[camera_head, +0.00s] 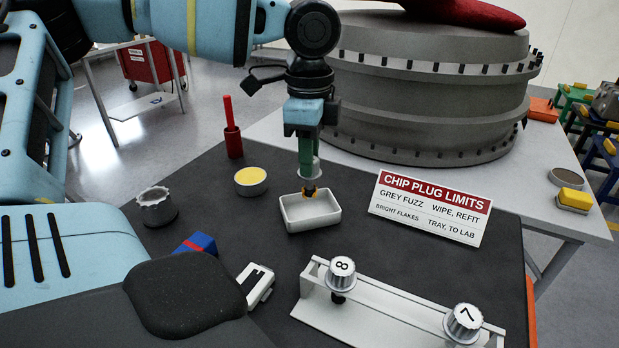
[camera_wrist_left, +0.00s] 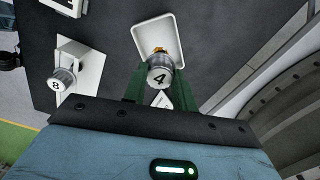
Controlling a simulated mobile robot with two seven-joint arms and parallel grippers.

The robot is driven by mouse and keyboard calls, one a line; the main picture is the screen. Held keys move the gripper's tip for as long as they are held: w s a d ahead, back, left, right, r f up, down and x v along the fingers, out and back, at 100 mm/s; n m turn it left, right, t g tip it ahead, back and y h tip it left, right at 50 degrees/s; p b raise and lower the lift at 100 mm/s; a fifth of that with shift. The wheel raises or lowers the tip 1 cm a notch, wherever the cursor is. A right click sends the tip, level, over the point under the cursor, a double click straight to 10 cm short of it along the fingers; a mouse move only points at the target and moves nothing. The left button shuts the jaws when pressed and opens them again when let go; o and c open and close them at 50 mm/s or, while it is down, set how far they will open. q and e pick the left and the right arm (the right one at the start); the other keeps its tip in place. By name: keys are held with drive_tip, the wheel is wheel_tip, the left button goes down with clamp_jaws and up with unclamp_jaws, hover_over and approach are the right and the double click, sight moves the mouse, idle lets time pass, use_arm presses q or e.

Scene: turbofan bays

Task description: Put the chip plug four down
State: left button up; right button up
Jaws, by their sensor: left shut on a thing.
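My left gripper (camera_head: 309,168) points down over the white tray (camera_head: 294,222) and is shut on chip plug four (camera_wrist_left: 159,78). The plug's top shows a black "4" in the left wrist view, between the green fingers. In the head view the fingers mostly hide the plug; its dark and orange lower end shows at the tray. I cannot tell whether that end touches the tray floor. The tray also shows in the left wrist view (camera_wrist_left: 171,28). My right gripper is not in view.
A rack (camera_head: 380,300) holds plug 8 (camera_head: 342,270) and plug 7 (camera_head: 464,322). A sign (camera_head: 430,207) reads "Chip plug limits". A yellow-topped tin (camera_head: 251,180), a red-handled tool (camera_head: 232,135) and a notched grey part (camera_head: 157,206) stand left. A large grey engine casing (camera_head: 430,90) stands behind.

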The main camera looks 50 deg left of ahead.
sight(309, 192)
use_arm(q)
drive_tip(key=shift+f, duration=2.5)
drive_tip(key=shift+f, duration=0.15)
drive_tip(key=o, duration=1)
wheel_tip(309, 192, up, 12)
drive_tip(key=shift+r, duration=0.2)
